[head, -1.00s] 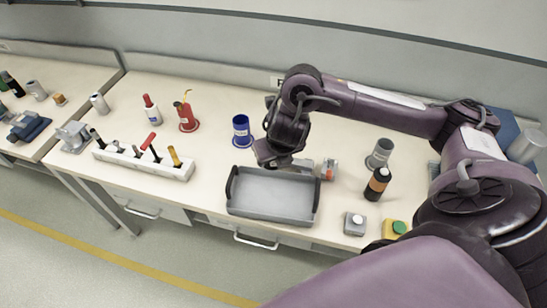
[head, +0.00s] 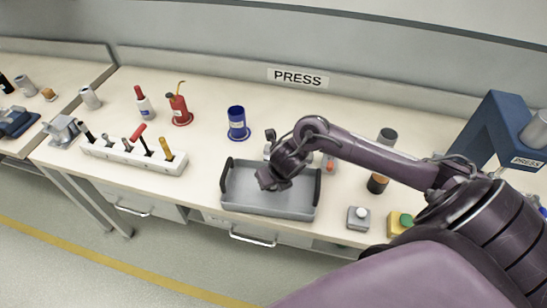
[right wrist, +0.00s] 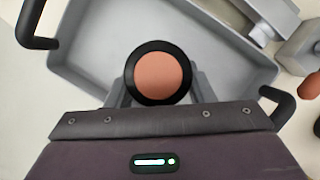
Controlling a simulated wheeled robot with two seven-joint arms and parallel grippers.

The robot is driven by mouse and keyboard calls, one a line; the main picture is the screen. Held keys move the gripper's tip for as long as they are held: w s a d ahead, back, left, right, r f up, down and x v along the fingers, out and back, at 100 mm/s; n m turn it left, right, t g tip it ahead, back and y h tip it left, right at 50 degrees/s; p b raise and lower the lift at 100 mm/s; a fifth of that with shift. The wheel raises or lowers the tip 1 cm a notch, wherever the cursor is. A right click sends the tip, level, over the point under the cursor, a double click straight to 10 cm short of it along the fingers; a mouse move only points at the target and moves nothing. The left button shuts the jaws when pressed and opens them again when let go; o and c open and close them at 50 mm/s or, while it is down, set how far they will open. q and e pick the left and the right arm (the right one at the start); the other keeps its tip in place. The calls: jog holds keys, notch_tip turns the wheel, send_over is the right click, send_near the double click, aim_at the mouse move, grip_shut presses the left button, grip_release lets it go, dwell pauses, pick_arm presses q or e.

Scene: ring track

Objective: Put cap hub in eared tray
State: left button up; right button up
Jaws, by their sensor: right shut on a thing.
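The eared tray (head: 240,202) is a grey open tray with a black handle at each end, on the bench near its front edge. My right gripper (head: 273,182) is over the tray's inside in the head view. In the right wrist view my right gripper (right wrist: 160,88) is shut on the cap hub (right wrist: 160,76), a round piece with a copper-coloured face and black rim. Behind it lies the grey floor of the tray (right wrist: 95,55). The cap hub is hidden in the head view, and its height above the floor is hard to tell. My left gripper is not in view.
A blue cup-like holder (head: 238,122) stands behind the tray. A white tool rack (head: 130,157) is to the left. A dark bottle (head: 377,184), a grey button box (head: 358,218) and a blue press (head: 490,130) are to the right. A grey fixture stands just behind the tray.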

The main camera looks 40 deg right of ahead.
aim_at(273, 188)
notch_tip(273, 188, down, 4)
jog(key=shift+f+b, duration=0.2)
jog(key=shift+b, duration=0.25)
jog(key=o, duration=1.2)
jog(key=p+v, duration=0.2)
jog(key=v, duration=1)
jog(key=shift+s, duration=0.15)
